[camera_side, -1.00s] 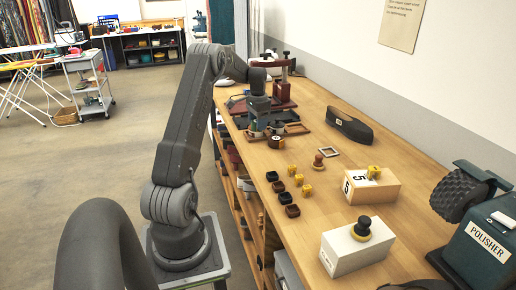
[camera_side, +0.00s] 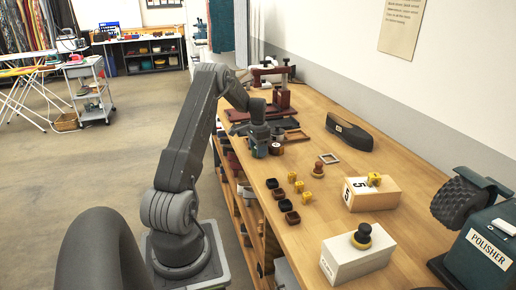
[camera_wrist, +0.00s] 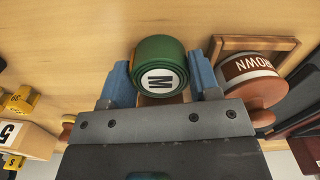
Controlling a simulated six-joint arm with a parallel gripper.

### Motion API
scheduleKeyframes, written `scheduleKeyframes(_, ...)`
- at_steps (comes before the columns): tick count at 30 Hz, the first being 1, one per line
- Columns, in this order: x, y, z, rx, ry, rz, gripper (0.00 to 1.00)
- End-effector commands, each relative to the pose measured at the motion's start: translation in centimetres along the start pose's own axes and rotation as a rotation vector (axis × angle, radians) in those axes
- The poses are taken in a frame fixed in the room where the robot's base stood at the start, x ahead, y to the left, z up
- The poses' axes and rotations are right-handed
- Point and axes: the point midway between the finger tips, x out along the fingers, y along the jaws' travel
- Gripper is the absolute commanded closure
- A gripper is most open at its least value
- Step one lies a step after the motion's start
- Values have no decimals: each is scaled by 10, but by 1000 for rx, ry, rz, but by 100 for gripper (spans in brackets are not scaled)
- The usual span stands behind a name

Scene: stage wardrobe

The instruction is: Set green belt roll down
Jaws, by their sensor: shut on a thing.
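The green belt roll (camera_wrist: 159,66) has a white end label with the letter M and sits between the two blue fingertips of my gripper (camera_wrist: 162,84) in the wrist view. My gripper is shut on it. In the side view my gripper (camera_side: 259,147) is over the left edge area of the bench, and the fingers mostly hide the roll there. Whether the roll touches the bench top is hard to tell.
Small dark boxes (camera_side: 285,205) and yellow pieces (camera_side: 299,187) lie nearer the camera. Bare bench (camera_side: 330,205) lies to their right.

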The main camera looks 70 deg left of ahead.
Motion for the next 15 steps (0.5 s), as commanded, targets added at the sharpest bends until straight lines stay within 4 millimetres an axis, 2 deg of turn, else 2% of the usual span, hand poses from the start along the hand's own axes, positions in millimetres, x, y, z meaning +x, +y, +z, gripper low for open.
scheduleKeyframes(1, 1, 0, 0, 0, 0, 0, 42)
scheduleKeyframes(4, 1, 0, 0, 0, 0, 0, 33)
scheduleKeyframes(11, 0, 0, 0, 0, 0, 0, 33)
scheduleKeyframes(15, -11, 0, 0, 0, 2, -2, 33)
